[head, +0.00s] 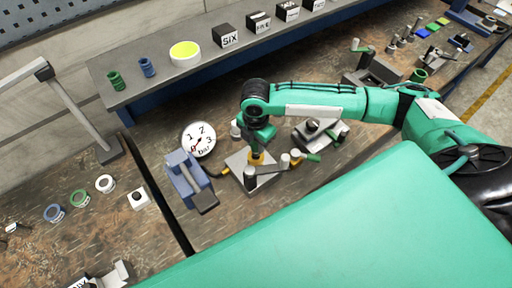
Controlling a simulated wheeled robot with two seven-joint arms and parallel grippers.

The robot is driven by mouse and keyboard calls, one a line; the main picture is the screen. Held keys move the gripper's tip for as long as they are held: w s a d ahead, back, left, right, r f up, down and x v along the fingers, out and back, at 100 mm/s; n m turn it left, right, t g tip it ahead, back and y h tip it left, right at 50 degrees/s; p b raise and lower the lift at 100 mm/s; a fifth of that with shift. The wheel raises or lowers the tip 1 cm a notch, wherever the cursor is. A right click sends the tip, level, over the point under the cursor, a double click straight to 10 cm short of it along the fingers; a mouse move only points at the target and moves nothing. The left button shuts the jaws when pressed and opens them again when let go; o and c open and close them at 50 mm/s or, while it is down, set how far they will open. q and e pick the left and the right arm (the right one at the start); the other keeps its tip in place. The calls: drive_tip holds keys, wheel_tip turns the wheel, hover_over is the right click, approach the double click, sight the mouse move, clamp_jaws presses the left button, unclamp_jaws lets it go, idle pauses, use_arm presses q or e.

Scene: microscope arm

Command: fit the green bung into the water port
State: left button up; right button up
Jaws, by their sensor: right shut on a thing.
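My right gripper (260,140) points down over a grey metal block (236,161) on the brown bench. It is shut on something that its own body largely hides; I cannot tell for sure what. A yellow-orange piece (256,158) shows just below it, among short grey posts. Which opening is the water port cannot be made out here. A green hollow cylinder (116,81) stands on the raised shelf, and another (419,76) is at the right back. My left gripper is out of view.
A round dial gauge (199,139) and a blue-grey clamp (186,180) stand left of the block. A grey fixture with a green lever (318,132) stands to the right. Labelled black boxes (228,37) line the shelf.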

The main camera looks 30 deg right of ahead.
sight(256, 150)
wheel_tip(256, 150, down, 4)
drive_tip(key=shift+s+r+p, duration=0.1)
drive_tip(key=shift+r+p, duration=0.1)
drive_tip(key=shift+p, duration=0.35)
drive_tip(key=shift+f, duration=0.15)
drive_tip(key=shift+f, duration=0.1)
drive_tip(key=o, duration=1.1)
drive_tip(key=shift+c, duration=0.2)
wheel_tip(256, 150, up, 11)
drive_tip(key=b, duration=0.4)
drive_tip(key=shift+r, duration=0.65)
